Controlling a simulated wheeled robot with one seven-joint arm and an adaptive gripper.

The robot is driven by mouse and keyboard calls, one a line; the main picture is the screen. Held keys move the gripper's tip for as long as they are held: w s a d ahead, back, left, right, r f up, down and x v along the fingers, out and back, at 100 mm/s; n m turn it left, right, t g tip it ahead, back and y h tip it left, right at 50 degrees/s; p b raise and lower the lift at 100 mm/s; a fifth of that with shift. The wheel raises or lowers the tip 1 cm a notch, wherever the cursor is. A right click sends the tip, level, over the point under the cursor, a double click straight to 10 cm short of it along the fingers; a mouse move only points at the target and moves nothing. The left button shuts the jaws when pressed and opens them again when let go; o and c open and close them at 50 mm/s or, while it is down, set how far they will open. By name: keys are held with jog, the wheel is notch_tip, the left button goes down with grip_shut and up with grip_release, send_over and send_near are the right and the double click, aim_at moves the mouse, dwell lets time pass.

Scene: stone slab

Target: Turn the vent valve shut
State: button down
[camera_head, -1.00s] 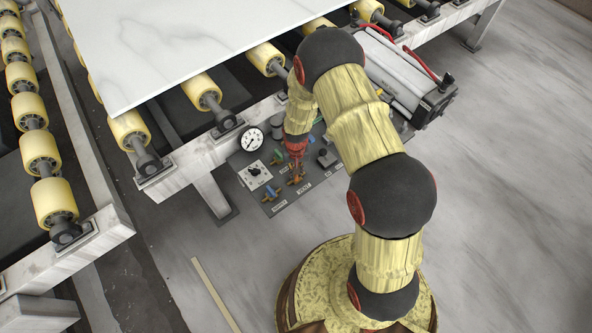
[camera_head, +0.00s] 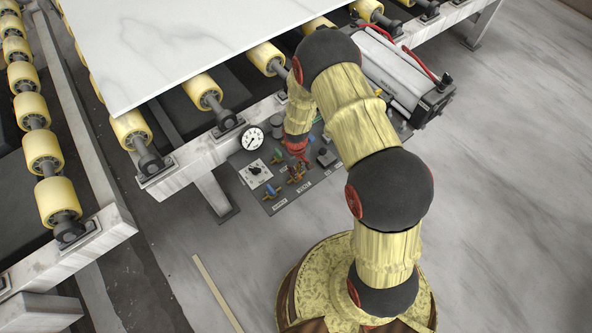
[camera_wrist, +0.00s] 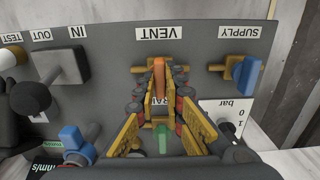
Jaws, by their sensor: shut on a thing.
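The vent valve has an orange lever (camera_wrist: 158,76) just below the VENT label (camera_wrist: 160,33) in the wrist view. The lever points up and down the picture there. My gripper (camera_wrist: 159,95) has its yellow fingers on both sides of this lever and is shut on it. The fingers hide much of the valve body. In the head view my gripper (camera_head: 298,158) reaches down to the valve panel (camera_head: 283,203); the lever is small and partly hidden there.
The blue supply lever (camera_wrist: 246,75) stands to the right in the wrist view. A green lever (camera_wrist: 162,142) by a partly hidden label lies below my fingers. A gauge (camera_head: 251,138) and stone slab (camera_head: 190,45) are nearby.

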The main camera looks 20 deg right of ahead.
dwell(0.4)
jog(key=c, duration=2)
grip_release()
jog(key=shift+o, duration=0.6)
notch_tip(320, 180, up, 12)
